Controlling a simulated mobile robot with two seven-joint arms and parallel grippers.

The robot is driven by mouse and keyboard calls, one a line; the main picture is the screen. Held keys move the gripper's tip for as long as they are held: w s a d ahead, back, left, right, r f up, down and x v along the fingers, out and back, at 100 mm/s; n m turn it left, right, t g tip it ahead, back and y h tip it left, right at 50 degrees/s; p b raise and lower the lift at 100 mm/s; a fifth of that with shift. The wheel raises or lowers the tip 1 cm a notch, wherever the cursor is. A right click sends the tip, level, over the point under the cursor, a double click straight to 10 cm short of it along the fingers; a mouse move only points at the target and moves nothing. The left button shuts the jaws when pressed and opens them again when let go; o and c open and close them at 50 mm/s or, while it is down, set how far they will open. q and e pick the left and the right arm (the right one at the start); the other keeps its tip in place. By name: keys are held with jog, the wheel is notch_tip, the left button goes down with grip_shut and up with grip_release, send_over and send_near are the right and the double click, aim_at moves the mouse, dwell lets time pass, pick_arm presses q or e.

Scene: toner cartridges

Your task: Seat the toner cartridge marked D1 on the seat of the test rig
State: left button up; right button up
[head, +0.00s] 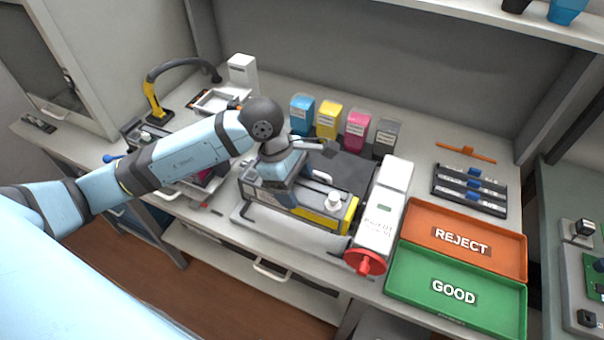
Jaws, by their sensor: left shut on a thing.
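The test rig (380,225) stands mid-bench, with a white upright housing at its right end and a red knob at the front. A long dark toner cartridge (312,212) with a yellow end and a white cap lies lengthwise at the rig's front. Its mark is too small to read. My left gripper (279,197) points down over the cartridge's left half and is shut on it; my wrist hides the fingertips. I cannot tell whether the cartridge touches the seat, which is mostly hidden. My right gripper is not in view.
More equipment stands left, partly behind my arm.

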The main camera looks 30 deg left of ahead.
pick_arm(q)
jog(key=shift+s+f+b, duration=0.15)
jog(key=shift+f+b, duration=0.2)
jog(key=shift+f, duration=0.35)
notch_tip(320, 180, down, 2)
jog(key=shift+f+b, duration=0.15)
jog(key=shift+b, duration=0.3)
notch_tip(320, 180, down, 2)
jog(key=shift+f+b, duration=0.15)
jog(key=shift+b, duration=0.9)
jog(key=shift+f, duration=0.3)
jog(key=shift+b, duration=0.35)
